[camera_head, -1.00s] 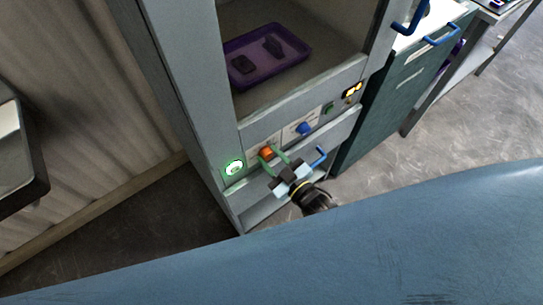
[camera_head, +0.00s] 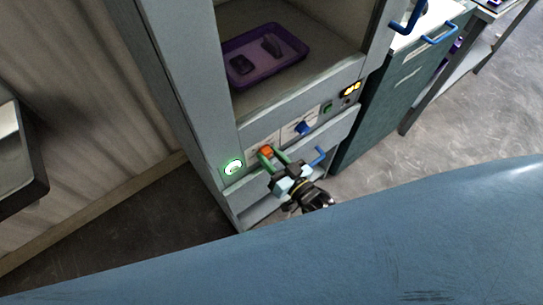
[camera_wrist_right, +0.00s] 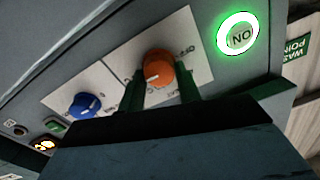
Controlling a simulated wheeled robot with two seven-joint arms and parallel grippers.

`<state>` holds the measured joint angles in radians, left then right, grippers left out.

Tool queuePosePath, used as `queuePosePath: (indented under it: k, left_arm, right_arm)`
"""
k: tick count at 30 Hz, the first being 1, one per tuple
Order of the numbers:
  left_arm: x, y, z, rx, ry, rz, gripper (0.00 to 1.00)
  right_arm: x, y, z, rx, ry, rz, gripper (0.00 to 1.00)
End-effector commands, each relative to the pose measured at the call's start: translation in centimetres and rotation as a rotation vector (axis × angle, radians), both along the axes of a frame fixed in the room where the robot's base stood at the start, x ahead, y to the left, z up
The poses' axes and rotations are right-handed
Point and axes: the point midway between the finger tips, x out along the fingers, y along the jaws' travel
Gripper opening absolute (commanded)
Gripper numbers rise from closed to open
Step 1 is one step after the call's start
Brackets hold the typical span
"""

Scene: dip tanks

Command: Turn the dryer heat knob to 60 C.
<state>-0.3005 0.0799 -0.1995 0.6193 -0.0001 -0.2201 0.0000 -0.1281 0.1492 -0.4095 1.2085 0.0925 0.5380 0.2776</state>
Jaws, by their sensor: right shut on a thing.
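The dryer (camera_head: 292,108) is a grey cabinet with a control panel below its open chamber. The orange knob (camera_head: 266,152) sits on a white dial plate; it also shows in the right wrist view (camera_wrist_right: 158,70), with a pale pointer line. I cannot read which of the two knobs is for heat. My right gripper (camera_head: 273,161) has its green fingers shut on the orange knob, one on each side; they also show in the wrist view (camera_wrist_right: 160,92). The blue knob (camera_head: 303,128) is to the right on its own plate. My left gripper is not in view.
A glowing green ON button (camera_head: 233,167) is left of the orange knob. A lit display (camera_head: 351,88) is at the panel's right. A blue handle (camera_head: 319,156) sticks out below the panel. A purple tray (camera_head: 235,46) with dark pieces lies in the chamber.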

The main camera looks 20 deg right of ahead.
Motion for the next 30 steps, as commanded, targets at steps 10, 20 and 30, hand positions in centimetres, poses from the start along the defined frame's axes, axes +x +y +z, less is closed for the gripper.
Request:
queuePosePath:
  k: [10, 20, 30]
  left_arm:
    - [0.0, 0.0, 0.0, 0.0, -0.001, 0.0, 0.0]
    - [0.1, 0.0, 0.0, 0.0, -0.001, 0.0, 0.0]
    - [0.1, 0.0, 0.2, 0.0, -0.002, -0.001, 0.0]
  right_arm:
    - [0.0, 0.0, 0.0, 0.006, 0.002, 0.0, 0.11]
    - [0.0, 0.0, 0.0, 0.005, 0.002, 0.0, 0.56]
    - [-1.7, -0.7, -0.1, 0.003, 0.005, 0.0, 0.56]
